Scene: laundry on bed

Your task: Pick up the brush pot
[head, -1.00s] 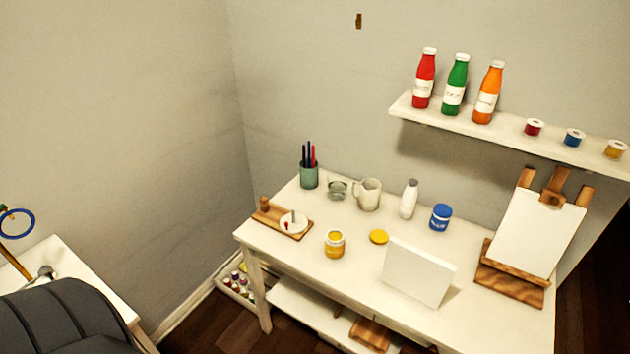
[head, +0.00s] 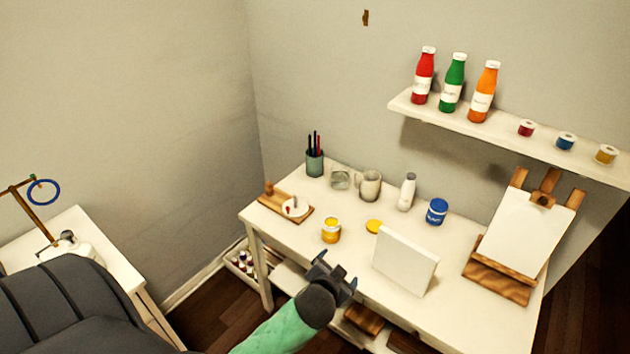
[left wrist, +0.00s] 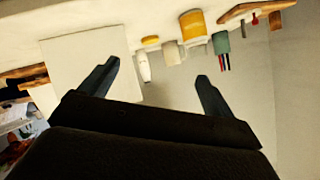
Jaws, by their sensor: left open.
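The brush pot (head: 315,164) is a grey-green cup with several dark and red brushes standing in it. It stands upright at the back left of the white desk (head: 455,325). My left gripper (head: 337,270) is open and empty at the desk's front edge, in front of the yellow paint jar (head: 331,231) and well apart from the pot. In the left wrist view the scene is upside down. There the open fingers (left wrist: 158,70) show with nothing between them, and the brush pot (left wrist: 221,44) lies beyond the finger on the right. My right gripper is not in view.
A glass (head: 340,180) and mug (head: 370,186) stand right of the pot; a wooden board (head: 272,205) with a dish lies in front of it. A white canvas (head: 405,262) stands right of my gripper.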

